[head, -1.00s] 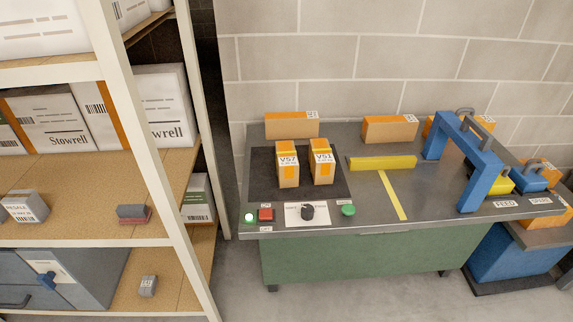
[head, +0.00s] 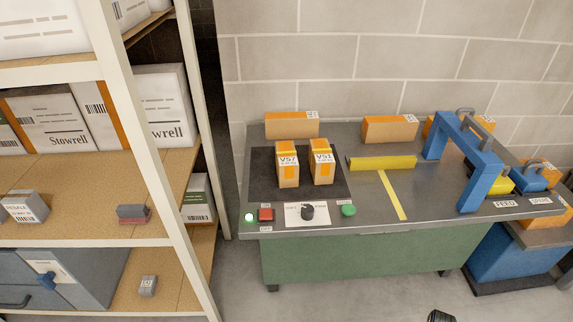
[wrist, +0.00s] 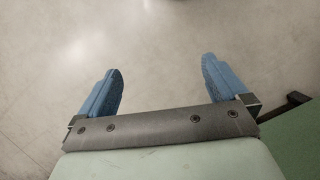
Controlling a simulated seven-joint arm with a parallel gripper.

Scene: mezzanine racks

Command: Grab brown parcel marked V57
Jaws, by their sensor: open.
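The brown parcel marked V57 (head: 288,173) stands upright on the dark mat (head: 262,187) on the bench, with orange tape on its top and front. A similar parcel marked V51 (head: 322,171) stands just to its right, a small gap between them. My gripper (wrist: 160,85) is open and empty in the wrist view, its two blue fingers wide apart above bare floor. In the head view only a dark bit of my arm (head: 440,316) shows at the bottom edge, well in front of the bench and away from the parcels.
The bench (head: 440,205) carries a yellow bar (head: 382,163), a blue arch (head: 465,160), a black knob (head: 307,212), and red and green buttons. More parcels stand along the back. A shelf rack (head: 150,170) stands at left. The floor before the bench is clear.

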